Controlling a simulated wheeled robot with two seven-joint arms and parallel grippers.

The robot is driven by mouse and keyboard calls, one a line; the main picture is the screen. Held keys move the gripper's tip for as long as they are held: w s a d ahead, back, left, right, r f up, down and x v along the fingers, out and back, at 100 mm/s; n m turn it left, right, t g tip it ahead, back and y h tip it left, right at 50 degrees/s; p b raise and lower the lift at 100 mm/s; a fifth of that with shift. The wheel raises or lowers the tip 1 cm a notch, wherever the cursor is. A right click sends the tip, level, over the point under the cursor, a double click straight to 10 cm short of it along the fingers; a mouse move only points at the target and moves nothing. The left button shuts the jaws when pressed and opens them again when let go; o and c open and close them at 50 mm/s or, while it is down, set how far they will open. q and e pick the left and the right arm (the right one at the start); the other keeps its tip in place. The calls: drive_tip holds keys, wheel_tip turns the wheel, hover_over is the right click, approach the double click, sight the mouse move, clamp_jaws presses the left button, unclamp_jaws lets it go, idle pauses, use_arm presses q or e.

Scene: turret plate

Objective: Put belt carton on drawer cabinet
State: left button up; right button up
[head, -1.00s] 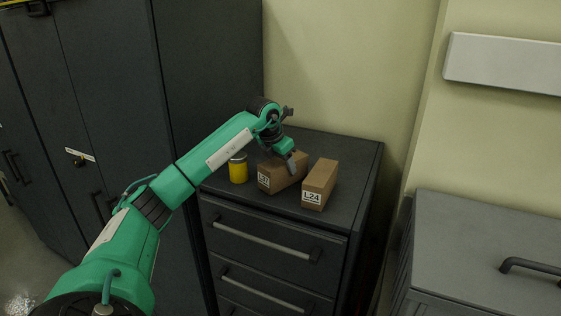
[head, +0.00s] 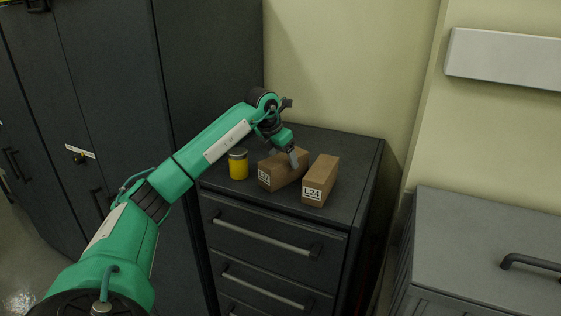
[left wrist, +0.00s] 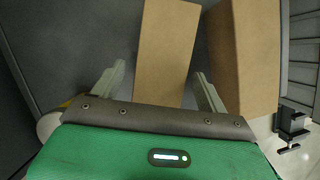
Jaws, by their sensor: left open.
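Two brown cartons stand on top of the dark drawer cabinet (head: 350,150). The left carton (head: 282,171) has a white label that I cannot read surely; the right carton (head: 320,181) is labelled L24. I cannot tell from the labels which is the belt carton. My left gripper (head: 293,158) is open at the left carton's top. In the left wrist view its fingers (left wrist: 159,74) are on either side of this carton (left wrist: 165,45), with a gap visible on the left. The right carton (left wrist: 246,50) is just beyond the right finger. My right gripper is not in view.
A yellow jar (head: 238,165) with a grey lid stands left of the cartons. A tall dark cabinet (head: 205,70) rises on the left. The wall is behind. A lower grey unit (head: 470,235) with a handle stands at right, across a gap.

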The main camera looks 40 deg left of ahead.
use_arm(q)
drive_tip(key=b+v, duration=0.2)
drive_tip(key=v, duration=0.8)
drive_tip(key=shift+r, duration=0.15)
drive_tip(key=shift+s, duration=0.1)
